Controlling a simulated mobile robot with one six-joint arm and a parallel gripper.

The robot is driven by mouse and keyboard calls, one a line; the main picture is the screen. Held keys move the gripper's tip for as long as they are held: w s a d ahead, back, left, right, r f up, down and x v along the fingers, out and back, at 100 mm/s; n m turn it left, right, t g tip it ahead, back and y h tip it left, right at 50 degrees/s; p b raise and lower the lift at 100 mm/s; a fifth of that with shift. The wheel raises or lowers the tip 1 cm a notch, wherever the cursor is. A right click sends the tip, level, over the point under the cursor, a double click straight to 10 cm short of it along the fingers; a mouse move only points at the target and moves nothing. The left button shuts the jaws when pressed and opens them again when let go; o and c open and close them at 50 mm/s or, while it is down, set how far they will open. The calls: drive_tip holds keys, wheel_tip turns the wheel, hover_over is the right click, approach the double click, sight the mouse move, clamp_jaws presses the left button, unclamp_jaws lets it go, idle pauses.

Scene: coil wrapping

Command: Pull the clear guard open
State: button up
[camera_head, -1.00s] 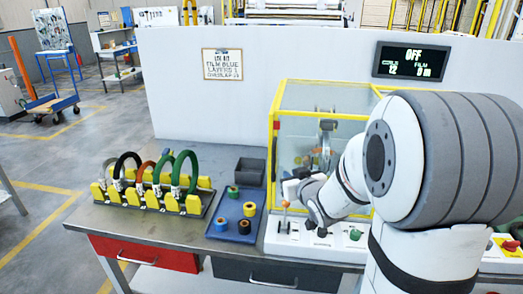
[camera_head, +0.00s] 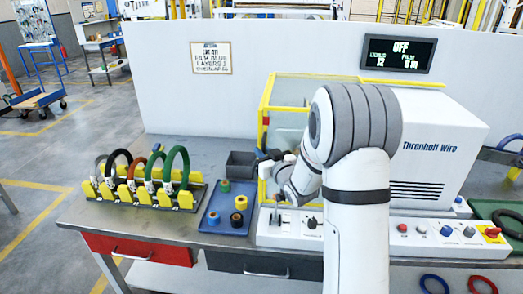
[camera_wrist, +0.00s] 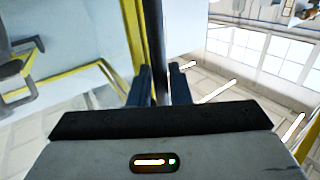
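The clear guard (camera_head: 300,84) is a transparent box with a yellow frame, standing on the left part of the white machine; it looks closed. My gripper (camera_head: 268,162) is at the guard's left front edge, partly hidden by my wrist. In the wrist view my gripper's two dark fingers (camera_wrist: 161,85) stand apart. A dark upright bar (camera_wrist: 156,45) beside the yellow frame (camera_wrist: 133,35) runs between them. A light gap shows on the bar's right side; contact on its left cannot be told.
A control panel (camera_head: 400,232) with knobs and buttons runs along the machine's front, below my arm. A lever (camera_head: 276,210) rises just below my gripper. Left are a blue tray (camera_head: 213,217) with rolls, a grey bin (camera_head: 240,165) and a coil rack (camera_head: 150,195).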

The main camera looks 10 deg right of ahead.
clamp_jaws()
idle(0.3)
